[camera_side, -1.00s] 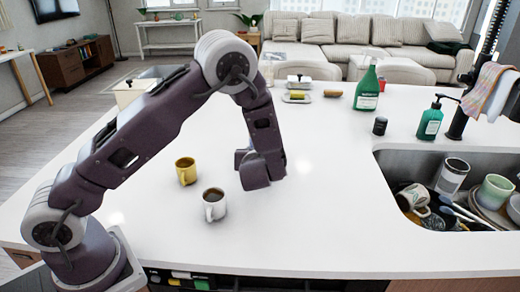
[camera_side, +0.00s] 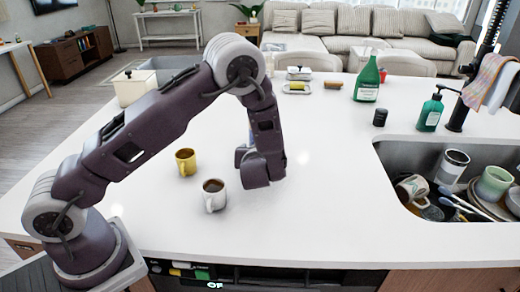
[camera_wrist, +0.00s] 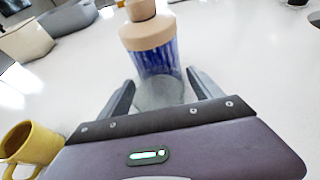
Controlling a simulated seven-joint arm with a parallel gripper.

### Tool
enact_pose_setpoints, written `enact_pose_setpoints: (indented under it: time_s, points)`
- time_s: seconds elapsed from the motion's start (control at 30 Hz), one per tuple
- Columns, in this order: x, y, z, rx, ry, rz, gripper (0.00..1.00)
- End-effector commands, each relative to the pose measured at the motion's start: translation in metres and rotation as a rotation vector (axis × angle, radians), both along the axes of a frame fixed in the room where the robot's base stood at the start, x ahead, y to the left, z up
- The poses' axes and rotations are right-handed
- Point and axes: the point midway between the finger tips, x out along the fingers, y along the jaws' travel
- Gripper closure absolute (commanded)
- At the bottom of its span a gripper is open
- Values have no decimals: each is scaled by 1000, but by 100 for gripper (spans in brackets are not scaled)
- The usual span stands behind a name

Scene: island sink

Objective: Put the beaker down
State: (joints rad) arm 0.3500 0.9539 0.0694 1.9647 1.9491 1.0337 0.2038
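My gripper (camera_wrist: 161,76) points at the white worktop; its two fingers stand apart. In the wrist view a clear glass beaker (camera_wrist: 160,95) shows between the fingers, low and close to the worktop. The fingertips are near its two sides, and I cannot tell whether they touch it. A blue-bodied bottle with a beige top (camera_wrist: 148,38) stands just beyond, overlapping it in the picture. In the side view my gripper's wrist end (camera_side: 258,166) hides the fingers and the beaker; only a bluish sliver shows behind it.
A yellow mug (camera_side: 185,161) and a white mug with dark liquid (camera_side: 213,196) stand left of my gripper. The sink (camera_side: 425,235) at the right holds dishes. A green bottle (camera_side: 368,82), soap dispenser (camera_side: 431,111) and dark jar (camera_side: 380,117) stand behind it. The worktop between is clear.

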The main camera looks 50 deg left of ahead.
Motion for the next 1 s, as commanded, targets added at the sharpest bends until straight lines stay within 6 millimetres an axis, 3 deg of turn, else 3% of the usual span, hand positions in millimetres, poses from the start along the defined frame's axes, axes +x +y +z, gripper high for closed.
enact_pose_setpoints:
  time_s: [0.17,0.5,0.7,0.87,0.97,1.0]
  points:
    - [-2,-3,4,0,0,-1,25]
    - [-58,-59,38,0,0,-4,25]
    - [-76,-77,48,0,-2,-1,25]
    - [-80,-77,51,-5,-4,9,25]
    - [-96,-58,71,-82,-53,136,25]
    - [-112,-45,85,-147,-91,238,25]
